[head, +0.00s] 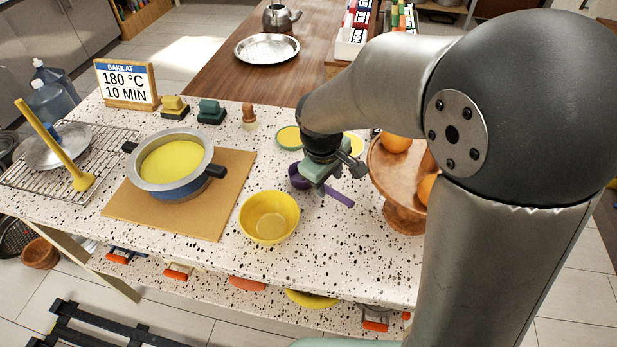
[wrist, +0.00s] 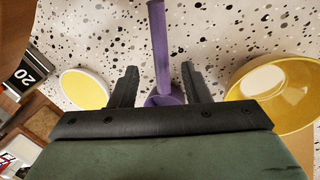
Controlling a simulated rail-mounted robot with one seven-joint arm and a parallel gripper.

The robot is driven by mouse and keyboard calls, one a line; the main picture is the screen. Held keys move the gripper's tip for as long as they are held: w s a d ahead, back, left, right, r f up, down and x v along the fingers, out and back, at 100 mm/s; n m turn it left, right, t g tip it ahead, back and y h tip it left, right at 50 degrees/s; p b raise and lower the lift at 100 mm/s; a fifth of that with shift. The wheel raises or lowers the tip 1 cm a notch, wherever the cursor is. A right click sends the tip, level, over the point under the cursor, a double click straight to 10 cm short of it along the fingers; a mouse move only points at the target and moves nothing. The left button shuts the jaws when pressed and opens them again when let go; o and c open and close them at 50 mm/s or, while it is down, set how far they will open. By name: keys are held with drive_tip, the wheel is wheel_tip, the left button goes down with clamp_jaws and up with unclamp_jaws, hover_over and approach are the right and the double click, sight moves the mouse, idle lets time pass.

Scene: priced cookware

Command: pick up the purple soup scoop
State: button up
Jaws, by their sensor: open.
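The purple soup scoop (head: 339,197) lies on the speckled counter, between the yellow bowl and the wooden fruit stand. In the wrist view its purple handle (wrist: 160,50) runs up from between my two fingers, and part of its bowl end shows just beyond the gripper body, which hides the rest. My gripper (wrist: 157,85) is open, with one finger on each side of the scoop and a gap on both sides. In the head view my gripper (head: 340,178) is over the scoop and partly covers it. How far the fingertips are above the counter is hard to tell.
A yellow bowl (head: 269,217) stands close to the left of the scoop. A wooden stand (head: 402,214) with oranges is close on the right. A blue pot (head: 172,189) of yellow soup sits on a board (head: 204,222). A yellow-topped round dish (head: 288,138) lies behind.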

sight(330, 189)
drive_tip(key=f, duration=0.3)
drive_tip(key=f+p, duration=0.1)
drive_tip(key=f, duration=0.1)
drive_tip(key=shift+w+d+f, duration=0.1)
drive_tip(key=shift+w+d, duration=0.15)
drive_tip(key=shift+d, duration=0.1)
clamp_jaws()
